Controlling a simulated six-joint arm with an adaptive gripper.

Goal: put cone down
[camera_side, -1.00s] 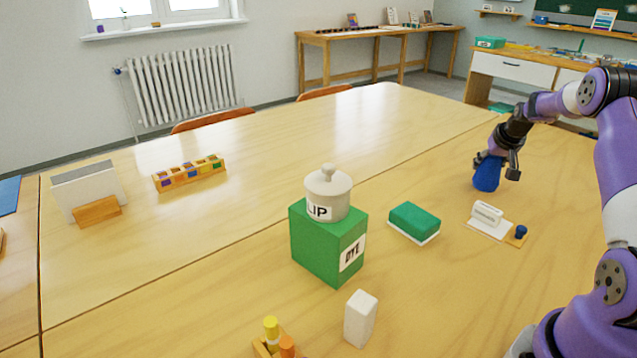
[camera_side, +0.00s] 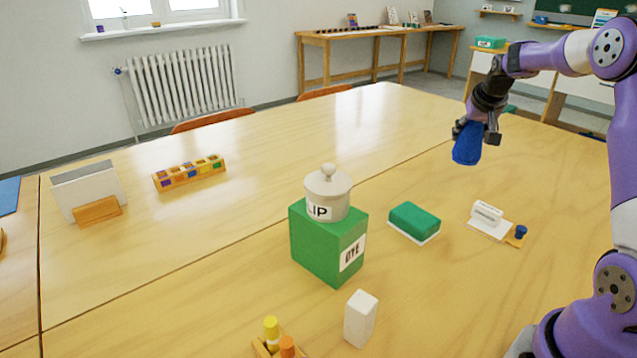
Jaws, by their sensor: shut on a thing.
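A blue cone-like piece (camera_side: 466,147) hangs below my gripper (camera_side: 477,128) at the upper right of the side view. My gripper is shut on its upper part, and the dark fingers hide its top. The piece is slightly tilted and appears to be held above the light wooden table (camera_side: 420,295), with no clear contact with the surface.
A green box (camera_side: 325,245) with a lidded white jar (camera_side: 328,192) on top stands mid-table. A green-and-white block (camera_side: 414,222), a small white holder (camera_side: 488,216) and a white block (camera_side: 361,317) are nearby. Free table lies behind them.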

